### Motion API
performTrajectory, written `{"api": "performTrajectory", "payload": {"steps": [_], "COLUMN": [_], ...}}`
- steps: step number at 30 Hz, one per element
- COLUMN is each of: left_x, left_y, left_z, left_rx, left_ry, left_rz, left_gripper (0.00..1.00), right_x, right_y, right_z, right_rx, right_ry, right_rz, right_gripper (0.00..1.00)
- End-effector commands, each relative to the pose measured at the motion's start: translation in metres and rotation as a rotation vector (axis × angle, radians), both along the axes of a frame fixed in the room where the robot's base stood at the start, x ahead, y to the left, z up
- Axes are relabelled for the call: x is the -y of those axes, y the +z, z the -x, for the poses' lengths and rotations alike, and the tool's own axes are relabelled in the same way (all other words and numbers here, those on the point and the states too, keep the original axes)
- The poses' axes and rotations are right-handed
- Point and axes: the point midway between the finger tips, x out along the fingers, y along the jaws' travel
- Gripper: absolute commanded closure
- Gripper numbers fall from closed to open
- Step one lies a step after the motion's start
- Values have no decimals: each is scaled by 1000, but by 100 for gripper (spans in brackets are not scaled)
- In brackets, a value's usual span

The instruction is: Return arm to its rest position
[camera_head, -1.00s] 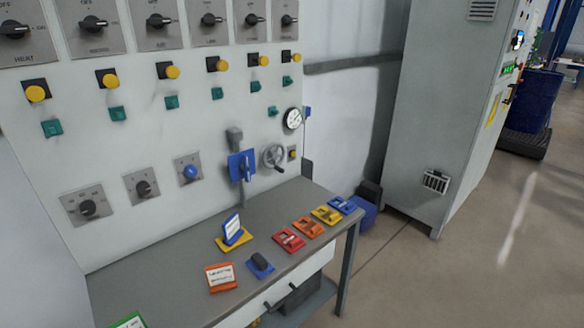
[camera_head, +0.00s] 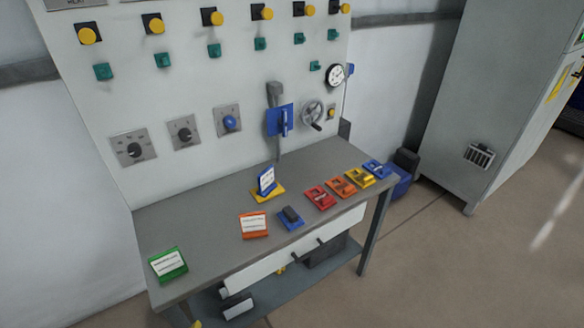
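Neither of my arms nor my grippers shows in the head view. The view holds a grey workbench (camera_head: 205,219) against a white control panel (camera_head: 205,90). A blue lever plate (camera_head: 280,120) and a grey handwheel (camera_head: 312,112) are on the panel's lower right. On the bench are a green sign (camera_head: 168,264), an orange sign (camera_head: 254,225), a blue sign on a yellow base (camera_head: 267,184), and a blue block with a dark knob (camera_head: 291,217). Red (camera_head: 320,197), orange (camera_head: 342,187), yellow (camera_head: 360,177) and blue (camera_head: 376,168) pieces line the right side.
A grey cabinet (camera_head: 500,90) stands at the right. A blue bin (camera_head: 401,182) is on the floor beside the bench. A white drawer (camera_head: 290,250) and a lower shelf (camera_head: 265,302) are under the benchtop. The floor (camera_head: 450,270) at the front right is clear.

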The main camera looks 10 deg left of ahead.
Motion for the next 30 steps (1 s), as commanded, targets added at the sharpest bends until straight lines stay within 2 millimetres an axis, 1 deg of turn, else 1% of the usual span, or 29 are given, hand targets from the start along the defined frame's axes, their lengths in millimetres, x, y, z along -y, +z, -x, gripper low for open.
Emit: {"api": "performTrajectory", "payload": {"steps": [1,2,5,6,8,9,11,12,14,15,17,18,21,23,24,26,27,30], "left_x": [3,5,13,16,22,25,29,32,35,37,40,42,45,46,46,46,46,44], "left_y": [-17,-27,-69,-88,-118,-138,-166,-185,-211,-228,-253,-269,-306,-326,-338,-355,-365,-385], "left_z": [0,0,3,6,11,16,24,30,41,50,63,73,99,117,130,148,160,190], "left_rx": [-15,-23,-55,-71,-93,-109,-131,-145,-168,-181,-203,-218,-252,-273,-286,-303,-315,-339], "left_ry": [-2,-3,-5,-3,-1,2,9,14,24,31,44,54,81,101,115,135,150,185], "left_rz": [13,21,59,75,103,122,149,167,193,211,236,252,289,310,323,342,353,375], "left_gripper": [40,40,40,40,40,40,40,40,40,40,40,40,40,40,40,40,40,40], "right_x": [0,0,0,0,0,0,-1,-1,-1,-1,-1,-1,-1,-1,-1,-1,-1,-2], "right_y": [0,0,0,0,0,0,0,0,0,0,0,0,0,0,0,0,0,0], "right_z": [0,0,0,0,0,0,0,0,0,0,0,0,0,0,0,0,0,0], "right_rx": [0,0,0,0,0,0,0,0,1,1,1,1,1,1,1,1,1,1], "right_ry": [0,0,0,0,0,0,0,0,-1,-1,-1,-1,-1,-1,-1,-1,-1,-1], "right_rz": [0,0,0,0,0,0,0,-1,-1,-1,-1,-1,-1,-1,-1,-1,-1,-1], "right_gripper": [56,56,56,56,56,56,56,56,56,56,56,56,56,56,56,56,56,56]}}
